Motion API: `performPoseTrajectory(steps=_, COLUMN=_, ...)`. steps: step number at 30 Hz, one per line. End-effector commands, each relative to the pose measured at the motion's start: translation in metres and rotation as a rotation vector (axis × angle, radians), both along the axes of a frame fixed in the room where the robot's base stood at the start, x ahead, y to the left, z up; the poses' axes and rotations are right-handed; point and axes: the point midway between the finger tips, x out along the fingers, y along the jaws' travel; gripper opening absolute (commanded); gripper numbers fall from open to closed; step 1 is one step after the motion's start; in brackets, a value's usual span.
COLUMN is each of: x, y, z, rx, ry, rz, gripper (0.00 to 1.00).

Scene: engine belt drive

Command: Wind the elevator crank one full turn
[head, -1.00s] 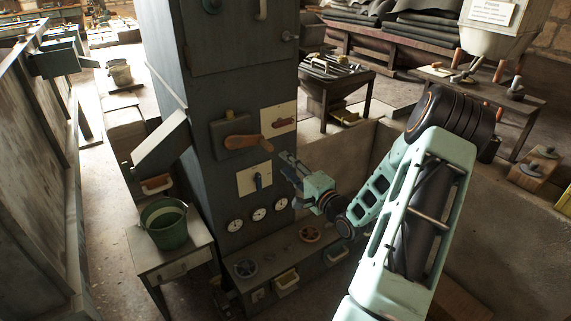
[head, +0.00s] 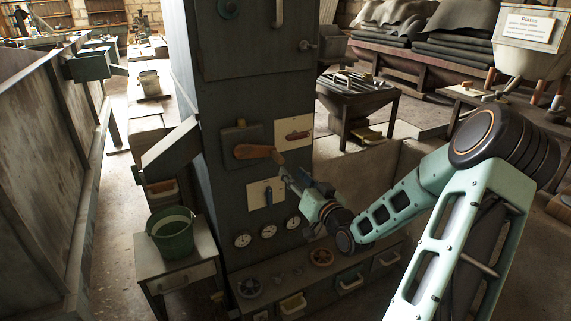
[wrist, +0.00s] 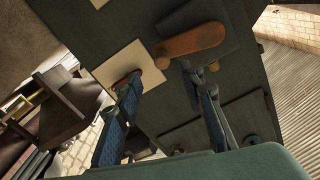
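The crank is an orange-brown wooden arm (head: 254,152) on a dark plate (head: 230,137) on the front of the tall dark elevator housing. It points right, and a short knob (head: 278,158) sits at its right end. My gripper (head: 287,176) is just below and right of the knob, near the housing face. In the wrist view the crank arm (wrist: 190,40) lies beyond the fingertips. My gripper (wrist: 160,78) shows two blue fingers spread apart there, with nothing visible held between them. I cannot tell whether a finger touches the crank.
A cream plate with a reddish lever (head: 298,134) is right of the crank; another with a blue lever (head: 268,196) is below it. Gauges (head: 268,231) and a low shelf with bins (head: 350,282) are lower down. A green bucket (head: 172,232) stands on a side table at left.

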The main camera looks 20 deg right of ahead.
Motion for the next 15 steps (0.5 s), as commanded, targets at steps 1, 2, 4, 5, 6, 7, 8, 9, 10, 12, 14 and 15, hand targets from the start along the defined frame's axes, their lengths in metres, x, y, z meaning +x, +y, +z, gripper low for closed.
performPoseTrajectory(steps=1, x=0.001, y=0.003, z=-0.001, rx=-0.033, ry=-0.001, rz=0.002, gripper=0.36)
performPoseTrajectory(steps=2, x=0.001, y=0.004, z=-0.001, rx=-0.050, ry=-0.001, rz=0.002, gripper=0.36)
performPoseTrajectory(steps=4, x=0.002, y=0.006, z=0.000, rx=-0.076, ry=-0.002, rz=0.003, gripper=0.36)
performPoseTrajectory(steps=5, x=0.003, y=0.006, z=0.000, rx=-0.082, ry=-0.003, rz=0.003, gripper=0.36)
performPoseTrajectory(steps=6, x=0.006, y=0.006, z=0.000, rx=-0.086, ry=-0.003, rz=0.003, gripper=0.36)
performPoseTrajectory(steps=7, x=0.008, y=0.006, z=0.000, rx=-0.087, ry=-0.003, rz=0.003, gripper=0.36)
performPoseTrajectory(steps=8, x=0.012, y=0.006, z=-0.001, rx=-0.087, ry=-0.003, rz=0.004, gripper=0.36)
performPoseTrajectory(steps=9, x=0.017, y=0.007, z=-0.001, rx=-0.087, ry=-0.002, rz=0.004, gripper=0.36)
performPoseTrajectory(steps=10, x=0.022, y=0.007, z=0.000, rx=-0.087, ry=-0.004, rz=0.005, gripper=0.36)
performPoseTrajectory(steps=12, x=0.035, y=0.008, z=-0.001, rx=-0.086, ry=-0.004, rz=0.005, gripper=0.36)
performPoseTrajectory(steps=14, x=0.047, y=0.008, z=-0.001, rx=-0.086, ry=-0.004, rz=0.005, gripper=0.36)
performPoseTrajectory(steps=15, x=0.055, y=0.008, z=-0.001, rx=-0.086, ry=-0.004, rz=0.005, gripper=0.36)
